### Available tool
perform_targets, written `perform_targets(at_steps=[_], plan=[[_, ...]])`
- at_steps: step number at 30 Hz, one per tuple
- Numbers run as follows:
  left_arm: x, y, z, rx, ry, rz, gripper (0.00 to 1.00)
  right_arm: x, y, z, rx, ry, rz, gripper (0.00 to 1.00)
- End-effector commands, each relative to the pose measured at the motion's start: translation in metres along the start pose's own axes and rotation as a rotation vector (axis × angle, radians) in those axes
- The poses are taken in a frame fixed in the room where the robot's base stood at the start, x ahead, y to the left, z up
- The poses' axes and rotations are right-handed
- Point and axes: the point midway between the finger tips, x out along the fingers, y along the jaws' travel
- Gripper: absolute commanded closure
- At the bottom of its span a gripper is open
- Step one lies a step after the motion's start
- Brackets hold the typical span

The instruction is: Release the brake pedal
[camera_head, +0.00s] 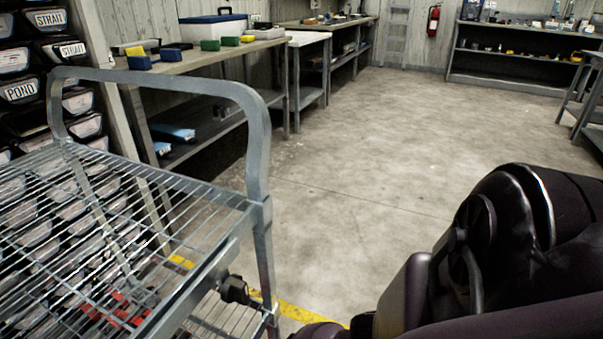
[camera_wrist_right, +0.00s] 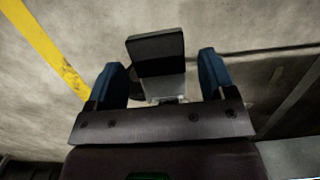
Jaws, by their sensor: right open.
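The cart (camera_head: 262,210) is a grey metal frame with wire shelves, at the left of the head view. In the right wrist view, a dark, flat, block-like pedal (camera_wrist_right: 155,47) with a grey metal part below it shows ahead of the gripper. It looks like the brake pedal. My right gripper (camera_wrist_right: 158,64) is open, its two blue fingers on either side of the pedal. I cannot tell whether they touch it. A dark wheel-like part shows behind the pedal, partly hidden. In the head view my right arm fills the lower right. My left gripper is not in view.
A black fitting (camera_head: 235,289) sits on the cart's near side. A yellow floor line (camera_head: 293,312) runs beneath the cart. The concrete floor (camera_head: 370,150) ahead is clear.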

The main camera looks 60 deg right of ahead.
Motion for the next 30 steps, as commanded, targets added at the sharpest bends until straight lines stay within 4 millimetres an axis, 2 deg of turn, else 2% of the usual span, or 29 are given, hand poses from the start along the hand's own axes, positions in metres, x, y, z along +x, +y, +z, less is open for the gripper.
perform_targets(at_steps=[1,6,17,30], plan=[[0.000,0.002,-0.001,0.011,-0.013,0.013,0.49,-0.010,0.001,-0.004,0.000,0.008,0.001,0.23],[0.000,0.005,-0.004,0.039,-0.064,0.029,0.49,-0.036,0.000,-0.006,0.000,0.018,0.001,0.23],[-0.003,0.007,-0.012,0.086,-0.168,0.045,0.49,-0.091,0.001,0.000,0.000,0.020,0.001,0.23],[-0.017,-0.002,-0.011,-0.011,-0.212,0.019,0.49,-0.163,0.000,0.010,0.001,0.018,0.001,0.23]])
